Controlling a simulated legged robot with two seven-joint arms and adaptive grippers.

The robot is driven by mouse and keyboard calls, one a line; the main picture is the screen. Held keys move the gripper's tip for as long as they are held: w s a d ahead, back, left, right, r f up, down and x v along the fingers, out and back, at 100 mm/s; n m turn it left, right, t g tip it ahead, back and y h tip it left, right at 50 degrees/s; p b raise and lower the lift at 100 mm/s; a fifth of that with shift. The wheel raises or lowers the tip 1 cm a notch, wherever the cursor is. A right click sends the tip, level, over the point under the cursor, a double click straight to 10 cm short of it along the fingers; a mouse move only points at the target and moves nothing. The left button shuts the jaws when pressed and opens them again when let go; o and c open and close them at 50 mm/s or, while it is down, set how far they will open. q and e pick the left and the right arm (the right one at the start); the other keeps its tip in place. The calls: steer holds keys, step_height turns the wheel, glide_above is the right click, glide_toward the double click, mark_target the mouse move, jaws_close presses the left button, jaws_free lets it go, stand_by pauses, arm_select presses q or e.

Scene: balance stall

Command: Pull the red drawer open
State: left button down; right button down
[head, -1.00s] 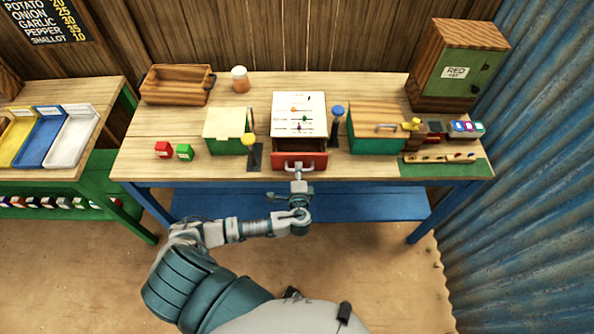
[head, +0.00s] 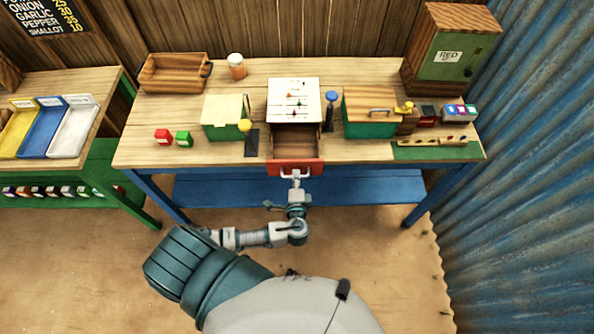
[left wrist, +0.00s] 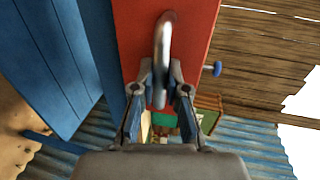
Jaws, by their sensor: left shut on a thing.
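The red drawer (head: 280,166) stands pulled out from under the white-topped box (head: 294,99), past the table's front edge. Its wooden inside (head: 294,138) shows and looks empty. My left gripper (head: 295,177) is at the drawer's front, shut on its metal handle. In the left wrist view the two fingers (left wrist: 160,90) close around the grey handle (left wrist: 165,35), with the red drawer front (left wrist: 200,25) behind it. My right gripper is not in view.
A yellow-knobbed lever (head: 245,125) and a blue-knobbed lever (head: 331,97) flank the box. A cream-lidded green box (head: 225,112) stands left, a wood-topped green box (head: 370,125) right. Red and green blocks (head: 162,136) sit near the front left. The floor before the table is clear.

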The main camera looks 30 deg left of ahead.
arm_select(q)
steer(key=c, duration=1.2)
jaws_free()
steer(key=shift+a+f, duration=0.3)
steer(key=shift+a, duration=0.15)
steer(key=v, duration=1.2)
steer(key=shift+a, duration=0.1)
steer(key=shift+w, duration=0.1)
